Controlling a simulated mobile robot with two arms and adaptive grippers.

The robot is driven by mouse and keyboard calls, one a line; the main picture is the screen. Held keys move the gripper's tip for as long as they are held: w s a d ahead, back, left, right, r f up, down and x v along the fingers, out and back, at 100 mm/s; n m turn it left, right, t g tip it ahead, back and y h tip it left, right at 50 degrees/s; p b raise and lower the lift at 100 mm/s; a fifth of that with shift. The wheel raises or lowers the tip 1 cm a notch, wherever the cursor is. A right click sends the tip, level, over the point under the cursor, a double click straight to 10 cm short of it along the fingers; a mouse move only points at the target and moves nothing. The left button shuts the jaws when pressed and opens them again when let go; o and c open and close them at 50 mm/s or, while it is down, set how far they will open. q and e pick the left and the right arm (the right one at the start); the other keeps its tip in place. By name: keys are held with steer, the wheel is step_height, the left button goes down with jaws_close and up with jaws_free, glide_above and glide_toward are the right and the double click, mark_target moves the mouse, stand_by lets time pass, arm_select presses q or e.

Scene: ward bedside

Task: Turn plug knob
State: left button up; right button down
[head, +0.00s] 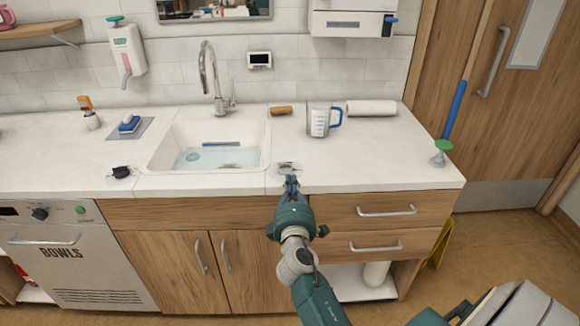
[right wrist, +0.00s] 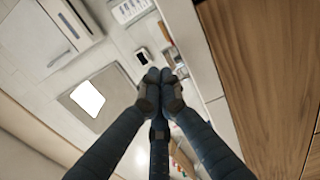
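The sink (head: 157,160) is set in the white counter and holds clear water with a round pale shape under it. A small grey fitting on a clear plate (head: 283,168) sits at the counter's front, right of the sink. A black knob on a similar plate (head: 121,172) sits left of the sink. I cannot tell which is the plug knob. My right gripper (head: 291,180) is at the counter's front edge, just in front of the grey fitting and partly covering it. Its fingertips meet in the right wrist view (right wrist: 161,76), with nothing visible between them. My left gripper is out of view.
The tap (head: 215,80) rises behind the sink. A blue-handled plunger-like tool (head: 453,110) stands at the right end. The front right counter is clear.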

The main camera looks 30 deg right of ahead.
mark_target(290, 169)
steer(key=x, duration=0.5)
steer(key=shift+w+d+p, duration=0.15)
steer(key=shift+w+p, duration=0.15)
steer(key=shift+w, duration=0.1)
steer(key=shift+w+d, duration=0.25)
steer(key=shift+w, duration=0.15)
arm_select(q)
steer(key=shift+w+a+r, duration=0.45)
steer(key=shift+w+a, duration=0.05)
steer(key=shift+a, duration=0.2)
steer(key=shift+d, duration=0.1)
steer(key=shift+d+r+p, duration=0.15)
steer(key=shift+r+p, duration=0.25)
arm_select(e)
steer(key=shift+d+n+t+y, duration=0.1)
steer(key=shift+n+t+y, duration=0.2)
steer(key=shift+y, duration=0.3)
